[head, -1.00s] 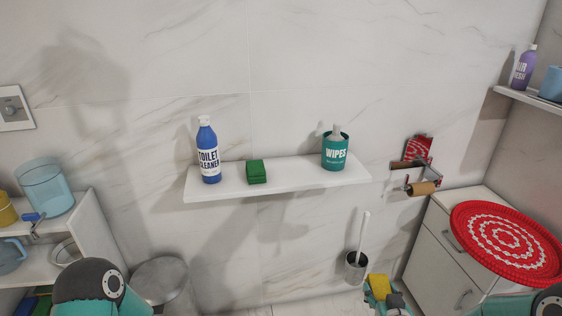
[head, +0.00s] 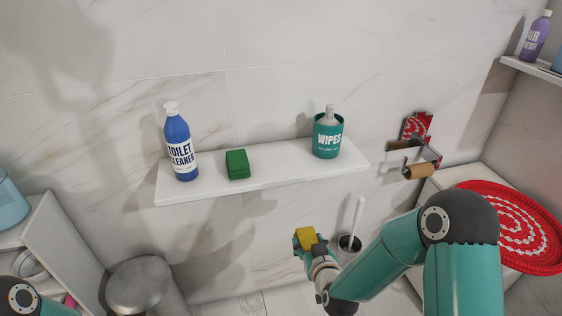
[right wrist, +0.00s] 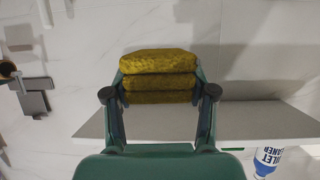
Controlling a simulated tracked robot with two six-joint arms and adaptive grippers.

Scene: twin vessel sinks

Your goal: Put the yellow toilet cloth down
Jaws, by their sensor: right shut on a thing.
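The yellow toilet cloth (head: 306,236), a folded, layered block, is in my right gripper (head: 308,244), low in front of the wall and below the white wall shelf (head: 290,164). In the right wrist view the cloth (right wrist: 158,62) is held between the two fingers of the right gripper (right wrist: 158,88), with nothing seen touching it from below. A similar green folded cloth (head: 237,164) lies on the shelf. My left gripper is out of view; only part of my left arm shows at the lower left.
On the shelf a blue toilet cleaner bottle (head: 180,146) stands at the left and a green wipes tub (head: 328,137) at the right. Bare shelf lies between the green cloth and the tub. A toilet brush (head: 354,226) and a paper roll holder (head: 416,168) are to the right.

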